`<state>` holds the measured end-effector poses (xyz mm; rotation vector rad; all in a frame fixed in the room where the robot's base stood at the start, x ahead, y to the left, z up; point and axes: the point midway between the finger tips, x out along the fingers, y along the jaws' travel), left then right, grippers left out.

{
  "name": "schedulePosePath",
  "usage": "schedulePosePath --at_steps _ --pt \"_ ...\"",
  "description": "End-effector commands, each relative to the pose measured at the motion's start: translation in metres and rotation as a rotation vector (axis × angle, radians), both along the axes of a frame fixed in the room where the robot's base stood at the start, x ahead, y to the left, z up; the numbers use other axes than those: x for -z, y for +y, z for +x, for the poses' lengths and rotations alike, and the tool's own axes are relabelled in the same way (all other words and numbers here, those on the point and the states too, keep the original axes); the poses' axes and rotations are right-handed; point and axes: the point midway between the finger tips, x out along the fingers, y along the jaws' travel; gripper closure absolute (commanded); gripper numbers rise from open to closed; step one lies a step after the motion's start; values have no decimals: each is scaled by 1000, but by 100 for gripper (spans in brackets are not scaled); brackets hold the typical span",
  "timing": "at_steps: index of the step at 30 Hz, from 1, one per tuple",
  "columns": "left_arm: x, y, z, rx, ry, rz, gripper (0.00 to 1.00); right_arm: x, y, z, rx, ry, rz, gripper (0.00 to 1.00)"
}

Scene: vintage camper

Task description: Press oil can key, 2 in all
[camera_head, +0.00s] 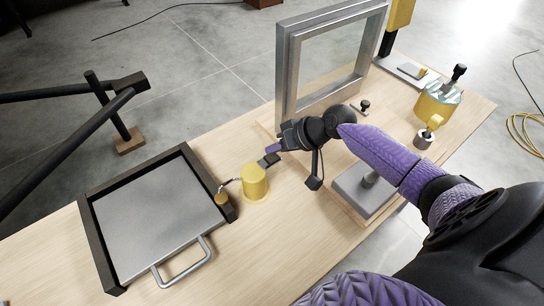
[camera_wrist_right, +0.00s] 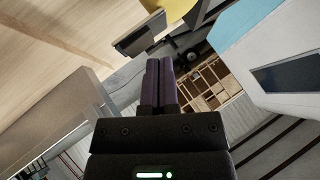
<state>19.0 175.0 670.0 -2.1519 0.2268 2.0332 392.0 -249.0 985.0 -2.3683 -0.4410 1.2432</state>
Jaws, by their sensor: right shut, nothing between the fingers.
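The oil can (camera_head: 254,184) is a small yellow cylinder on the wooden table, right of the tray. A thin spout runs left from it, and a dark flat key (camera_head: 269,160) sticks out at its upper right. My right gripper (camera_head: 273,148) is shut and empty, its purple fingertips just above and beside the key in the head view. In the right wrist view the shut fingers (camera_wrist_right: 158,62) point toward the dark key (camera_wrist_right: 140,36) and the yellow can (camera_wrist_right: 168,9). I cannot tell whether they touch the key. My left gripper is not in view.
A dark-framed metal tray (camera_head: 155,225) with a handle lies left of the can. A grey window frame (camera_head: 287,75) stands behind my right gripper. A grey block (camera_head: 358,200) lies under my right arm. A yellow-and-teal can (camera_head: 437,103) stands at the far right.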

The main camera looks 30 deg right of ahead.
Motion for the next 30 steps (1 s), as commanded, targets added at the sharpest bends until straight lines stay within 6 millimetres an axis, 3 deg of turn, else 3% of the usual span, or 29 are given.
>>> schedulePosePath --at_steps 30 --pt "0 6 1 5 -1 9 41 0 0 0 0 0 0 100"
